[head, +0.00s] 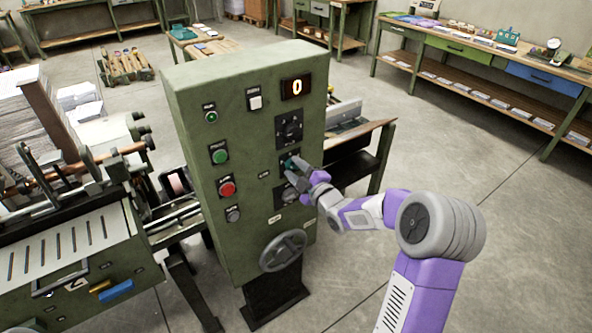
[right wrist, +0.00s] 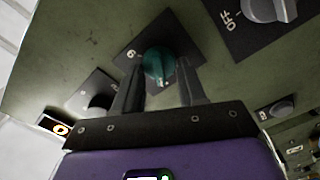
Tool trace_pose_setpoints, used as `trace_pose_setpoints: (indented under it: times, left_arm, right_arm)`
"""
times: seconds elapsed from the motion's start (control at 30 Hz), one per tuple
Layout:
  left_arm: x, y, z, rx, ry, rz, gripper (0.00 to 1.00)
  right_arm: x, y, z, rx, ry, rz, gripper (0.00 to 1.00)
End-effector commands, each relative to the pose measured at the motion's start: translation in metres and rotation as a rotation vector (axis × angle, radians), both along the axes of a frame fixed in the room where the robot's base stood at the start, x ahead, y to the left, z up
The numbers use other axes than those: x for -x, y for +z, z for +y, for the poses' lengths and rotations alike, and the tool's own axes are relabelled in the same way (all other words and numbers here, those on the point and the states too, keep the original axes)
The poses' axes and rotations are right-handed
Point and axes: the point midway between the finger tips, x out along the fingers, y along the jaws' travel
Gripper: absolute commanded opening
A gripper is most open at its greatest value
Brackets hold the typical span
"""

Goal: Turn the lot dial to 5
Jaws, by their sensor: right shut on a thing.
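The teal dial knob (head: 287,161) sits on a dark plate, between two other dials, on the front of the green control cabinet (head: 247,179). My right gripper (head: 291,172) is at this knob and partly hides it. In the right wrist view the two dark fingers of the gripper (right wrist: 159,82) stand on either side of the teal knob (right wrist: 158,64), shut on it. A single digit, 6 or 9, shows on the plate left of the knob; the pointer's setting cannot be read. My left gripper is not in view.
An upper dial (head: 290,127) and a lower dial (head: 284,195) are close to the gripper. Green (head: 220,154) and red (head: 227,188) buttons are to the left, and a handwheel (head: 283,250) is below. Floor to the right is open.

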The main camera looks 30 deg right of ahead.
Motion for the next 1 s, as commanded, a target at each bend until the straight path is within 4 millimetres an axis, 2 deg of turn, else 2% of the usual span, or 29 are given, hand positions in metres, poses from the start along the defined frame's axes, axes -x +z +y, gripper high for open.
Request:
trace_pose_setpoints:
  times: [0.37,0.7,1.0]
  left_arm:
    - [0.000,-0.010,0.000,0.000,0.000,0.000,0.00]
    - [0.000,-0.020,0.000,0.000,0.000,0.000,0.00]
    - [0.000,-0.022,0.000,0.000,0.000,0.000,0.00]
  right_arm:
    - [0.000,-0.001,-0.001,-0.149,-0.001,0.011,0.10]
    - [0.000,0.000,-0.002,-0.454,-0.002,0.037,0.10]
    - [0.000,0.001,-0.003,-0.727,-0.001,0.059,0.10]
